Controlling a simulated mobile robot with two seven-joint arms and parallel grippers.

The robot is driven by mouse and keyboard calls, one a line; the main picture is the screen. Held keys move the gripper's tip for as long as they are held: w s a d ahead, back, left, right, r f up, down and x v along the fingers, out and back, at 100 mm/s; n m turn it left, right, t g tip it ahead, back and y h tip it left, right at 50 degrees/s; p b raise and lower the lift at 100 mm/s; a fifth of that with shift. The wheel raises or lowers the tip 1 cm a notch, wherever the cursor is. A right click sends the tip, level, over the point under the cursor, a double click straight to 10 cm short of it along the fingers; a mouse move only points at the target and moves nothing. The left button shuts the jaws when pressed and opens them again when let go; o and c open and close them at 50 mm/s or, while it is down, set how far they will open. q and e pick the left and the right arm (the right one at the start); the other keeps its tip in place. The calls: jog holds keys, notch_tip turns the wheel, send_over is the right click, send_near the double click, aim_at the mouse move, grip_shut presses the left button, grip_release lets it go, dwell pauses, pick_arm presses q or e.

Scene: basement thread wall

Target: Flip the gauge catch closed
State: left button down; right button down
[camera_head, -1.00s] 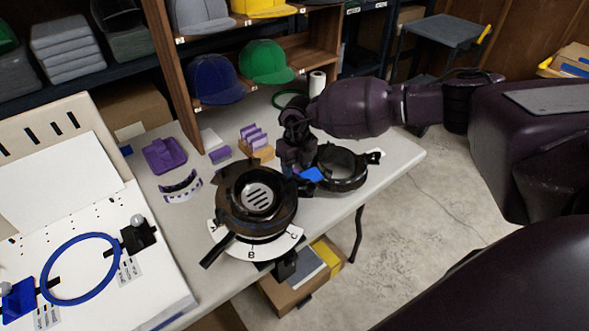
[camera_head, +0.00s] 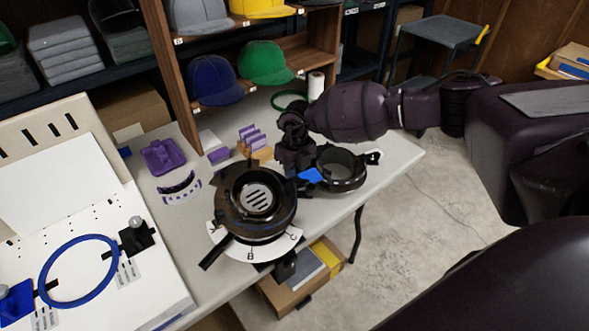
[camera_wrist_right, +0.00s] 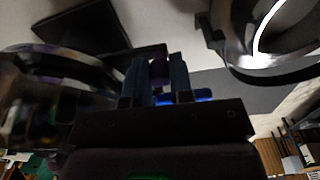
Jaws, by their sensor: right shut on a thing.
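A black round fixture (camera_head: 257,222) with a slotted centre and a white lettered plate stands on the table. A second black open ring (camera_head: 343,187) sits to its right, with a small blue tab (camera_head: 311,176) at its left side. My right gripper (camera_head: 289,174) is between the two, beside the blue tab. In the right wrist view its fingers (camera_wrist_right: 159,75) are close together, with a small dark purple part (camera_wrist_right: 158,71) between them. A blue piece (camera_wrist_right: 203,95) shows just right of the fingers. I cannot make out clearly which piece is the gauge catch. My left gripper is out of view.
A purple tray (camera_head: 164,156), a purple curved strip (camera_head: 181,190) and a rack of purple pieces (camera_head: 252,139) lie behind. A white board with a blue hoop (camera_head: 78,270) is at the left. The cap shelf (camera_head: 175,80) stands at the back.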

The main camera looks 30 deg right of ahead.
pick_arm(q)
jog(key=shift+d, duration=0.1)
pick_arm(e)
jog(key=shift+w, duration=0.1)
pick_arm(q)
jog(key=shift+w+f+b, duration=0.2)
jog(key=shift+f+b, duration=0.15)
jog(key=shift+b, duration=0.25)
pick_arm(e)
jog(key=shift+w+a+r+n+t+h, duration=0.2)
jog(key=shift+w+a+n, duration=0.5)
jog(key=shift+n, duration=0.95)
jog(key=shift+w+a+r+n+h, duration=0.15)
jog(key=shift+w+a+n+h, duration=0.2)
jog(key=shift+w+n, duration=0.95)
jog(key=shift+w+a+r+n+t+h, duration=0.2)
jog(key=shift+w+a+n, duration=0.3)
jog(key=shift+n, duration=1.55)
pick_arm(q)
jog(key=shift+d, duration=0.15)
pick_arm(e)
jog(key=shift+s+a, duration=0.1)
jog(key=c, duration=1)
grip_release()
